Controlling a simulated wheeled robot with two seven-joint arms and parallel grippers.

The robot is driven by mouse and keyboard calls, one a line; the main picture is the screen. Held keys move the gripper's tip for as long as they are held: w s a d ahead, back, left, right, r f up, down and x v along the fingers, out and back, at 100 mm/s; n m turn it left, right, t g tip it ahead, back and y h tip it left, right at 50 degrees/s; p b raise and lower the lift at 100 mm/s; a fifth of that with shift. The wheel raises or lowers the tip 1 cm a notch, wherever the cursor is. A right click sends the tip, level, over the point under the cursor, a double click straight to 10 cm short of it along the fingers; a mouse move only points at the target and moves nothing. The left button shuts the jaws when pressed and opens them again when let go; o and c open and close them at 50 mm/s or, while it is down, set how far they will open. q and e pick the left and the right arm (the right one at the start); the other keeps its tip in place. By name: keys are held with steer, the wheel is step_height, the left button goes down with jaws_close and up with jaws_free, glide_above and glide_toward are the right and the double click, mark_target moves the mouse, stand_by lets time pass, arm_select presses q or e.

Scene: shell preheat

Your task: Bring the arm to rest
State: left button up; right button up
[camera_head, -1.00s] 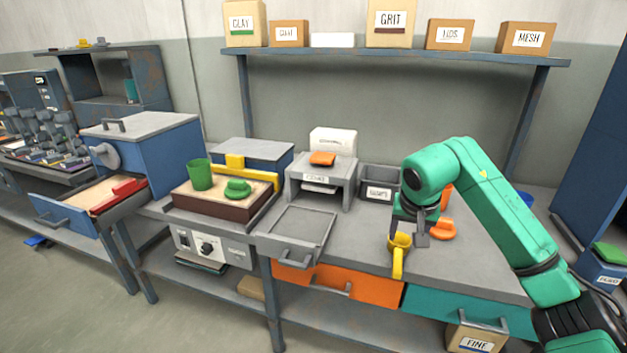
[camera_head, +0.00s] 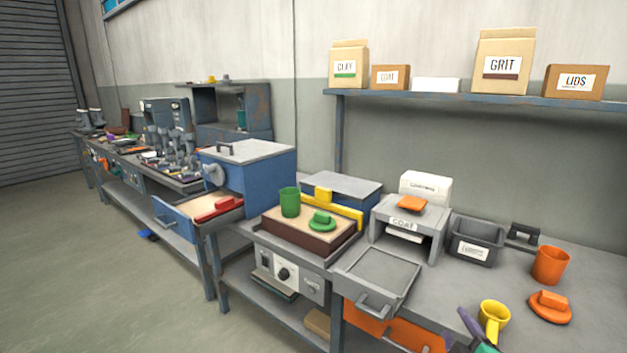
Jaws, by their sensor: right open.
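My right gripper (camera_head: 474,329) shows only in part at the bottom right edge, in front of the bench, as a dark purplish piece beside a bit of green. It is open, and nothing shows held in it. The rest of my right arm is outside the view. A yellow mug (camera_head: 494,312) stands upright on the grey bench (camera_head: 575,335) just right of the gripper; whether they touch is unclear. My left gripper is not in view.
An orange cup (camera_head: 551,265) and orange lid (camera_head: 549,308) stand at the right. A grey tray (camera_head: 378,272) juts out from the COAT stand (camera_head: 408,222). A green cup (camera_head: 290,202) and green lid (camera_head: 320,222) sit on a brown-sided block. A blue box's drawer (camera_head: 190,217) is open.

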steer(key=s+a+f+m+g+y, duration=0.25)
steer(key=s+f+m+g, duration=0.25)
steer(key=s+f, duration=0.4)
steer(key=s+a+f+m+g+y, duration=0.1)
steer(key=s+a+f+m+g, duration=0.25)
steer(key=s+f+g, duration=0.4)
steer(key=s+d+f+p, duration=0.1)
steer(key=s+f+p, duration=0.15)
steer(key=f, duration=0.85)
steer(key=s+f+p, duration=0.2)
steer(key=f+p, duration=0.1)
steer(key=f, duration=0.7)
steer(key=s+d+f+p, duration=0.1)
steer(key=s+f, duration=0.3)
steer(key=s, duration=0.3)
steer(key=s+d+f+p, duration=0.2)
steer(key=s+f, duration=0.3)
steer(key=s, duration=0.3)
steer(key=shift+s, duration=0.3)
steer(key=shift+d+g, duration=0.1)
steer(key=shift+g, duration=0.15)
